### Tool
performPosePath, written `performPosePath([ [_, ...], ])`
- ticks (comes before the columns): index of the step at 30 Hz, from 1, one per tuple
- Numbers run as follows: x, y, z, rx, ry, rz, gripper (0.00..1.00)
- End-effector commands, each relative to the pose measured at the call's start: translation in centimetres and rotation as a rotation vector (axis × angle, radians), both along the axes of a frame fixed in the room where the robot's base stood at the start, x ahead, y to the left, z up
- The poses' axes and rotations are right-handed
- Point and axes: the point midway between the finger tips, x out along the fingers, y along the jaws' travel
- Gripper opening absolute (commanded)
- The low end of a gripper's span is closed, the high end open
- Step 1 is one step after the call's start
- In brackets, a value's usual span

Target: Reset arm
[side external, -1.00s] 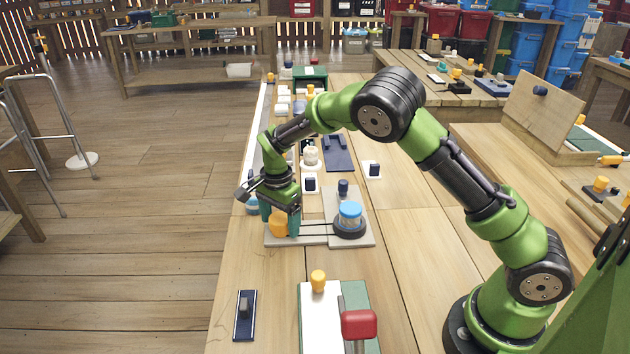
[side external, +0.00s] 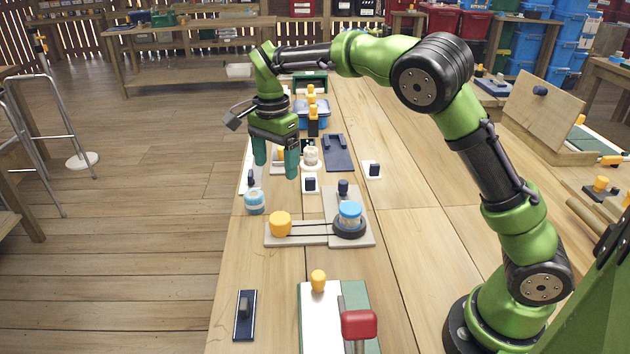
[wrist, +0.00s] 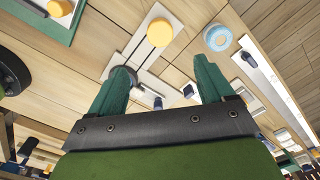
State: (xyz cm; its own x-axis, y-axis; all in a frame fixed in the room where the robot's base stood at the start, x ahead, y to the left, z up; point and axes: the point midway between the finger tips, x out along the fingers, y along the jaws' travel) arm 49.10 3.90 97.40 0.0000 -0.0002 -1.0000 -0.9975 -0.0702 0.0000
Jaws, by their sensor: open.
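My gripper (side external: 275,170) is open and empty, raised above the table in the side external view. Its two green fingers also show in the wrist view (wrist: 160,88), with nothing between them. Below it on the table is a grey board (side external: 312,242) with a yellow knob (side external: 280,223) at its left end. A jar with a blue lid (side external: 350,214) stands in a dark round base at the board's right. Thin dark lines run between the knob and that base. The yellow knob also shows in the wrist view (wrist: 159,33).
A blue and white round jar (side external: 254,201) stands near the left table edge. A dark blue panel (side external: 339,154) and several small switches lie behind. A red-topped handle (side external: 359,324) stands at the front. The right part of the wooden table (side external: 410,260) is clear.

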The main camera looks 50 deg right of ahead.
Motion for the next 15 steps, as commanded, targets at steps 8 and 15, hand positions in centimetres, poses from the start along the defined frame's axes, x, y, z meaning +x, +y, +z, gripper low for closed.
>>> performPosePath([
  [8,-0.01,-0.01,0.88,0.0,-0.001,-0.001,0.81],
  [15,0.06,-0.06,0.83,-0.002,-0.004,0.023,0.81],
])
